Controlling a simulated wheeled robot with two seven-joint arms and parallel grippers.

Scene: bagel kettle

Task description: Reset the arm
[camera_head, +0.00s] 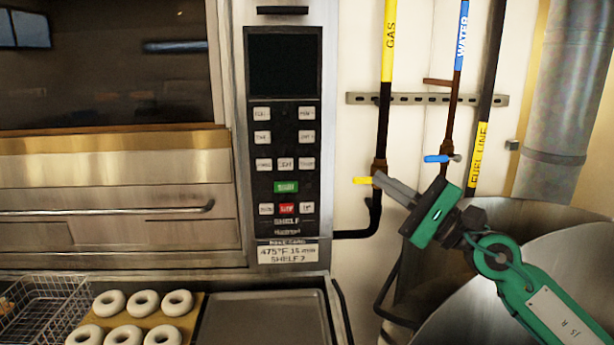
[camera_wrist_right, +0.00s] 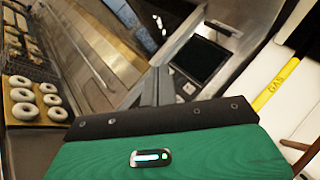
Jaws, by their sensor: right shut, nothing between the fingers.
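My right gripper (camera_head: 386,183) is green and black, and its arm comes in from the lower right in the head view. Its fingers are shut with nothing between them. The fingertips point up and left, by the yellow gas valve handle (camera_head: 363,180); I cannot tell whether they touch it. In the right wrist view the shut fingers (camera_wrist_right: 156,88) overlap the oven panel in the picture. My left gripper is not in view.
An oven control panel (camera_head: 285,150) stands left of the gripper. A blue water valve handle (camera_head: 437,159) and pipes are on the wall. Large metal kettles (camera_head: 540,262) stand at right. Bagels (camera_head: 146,302) lie on a board beside an empty tray (camera_head: 265,318) and wire basket (camera_head: 45,308).

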